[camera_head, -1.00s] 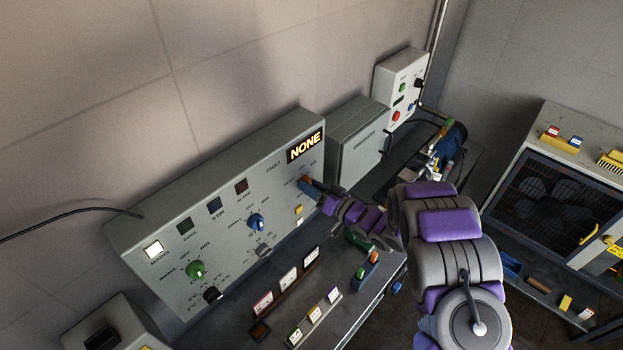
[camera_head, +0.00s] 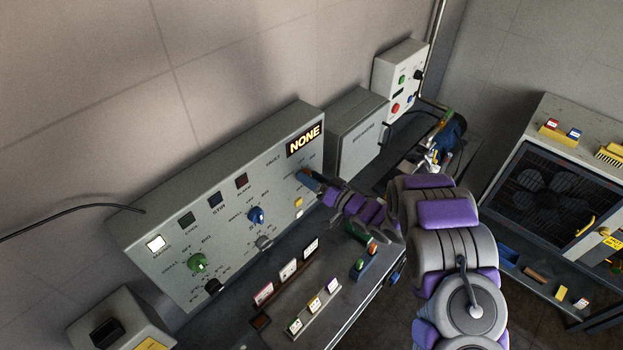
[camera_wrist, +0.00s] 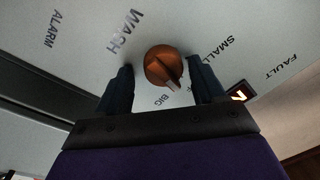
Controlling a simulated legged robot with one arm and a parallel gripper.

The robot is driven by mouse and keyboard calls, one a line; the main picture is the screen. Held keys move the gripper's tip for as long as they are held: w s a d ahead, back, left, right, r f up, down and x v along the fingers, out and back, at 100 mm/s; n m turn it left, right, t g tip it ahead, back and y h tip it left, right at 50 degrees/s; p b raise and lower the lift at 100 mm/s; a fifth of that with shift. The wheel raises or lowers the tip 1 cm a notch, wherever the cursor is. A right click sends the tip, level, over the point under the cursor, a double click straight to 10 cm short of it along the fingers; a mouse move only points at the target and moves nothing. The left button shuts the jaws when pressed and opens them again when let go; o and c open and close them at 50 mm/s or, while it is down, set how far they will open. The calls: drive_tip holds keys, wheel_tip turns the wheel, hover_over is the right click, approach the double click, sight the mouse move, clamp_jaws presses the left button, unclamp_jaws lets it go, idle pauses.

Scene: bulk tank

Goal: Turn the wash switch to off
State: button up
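The wash switch is an orange-brown rotary knob (camera_wrist: 160,62) on the grey control panel (camera_head: 180,262). In the wrist view its ridge slants to the lower right, its lighter end beside the BIG label. The WASH label (camera_wrist: 126,32) is on its upper left, and SMALL is on its right. Any OFF mark is not readable there. My gripper (camera_wrist: 162,70) is open, one dark finger on each side of the knob with visible gaps. In the head view, my gripper (camera_head: 309,180) is at the panel's right end and mostly hides the knob.
The panel also carries a green knob (camera_head: 198,262), a blue knob (camera_head: 255,215), and a lit NONE display (camera_head: 305,140). Small card racks stand on the bench below. A grey box (camera_head: 358,140) adjoins the panel's right. A fan cabinet (camera_head: 545,185) stands far right.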

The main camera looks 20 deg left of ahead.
drive_tip(key=shift+s, duration=0.15)
drive_tip(key=b+v, duration=0.1)
drive_tip(key=v, duration=1.6)
drive_tip(key=shift+d+b, duration=0.25)
drive_tip(key=shift+b, duration=0.1)
drive_tip(key=shift+f, duration=0.15)
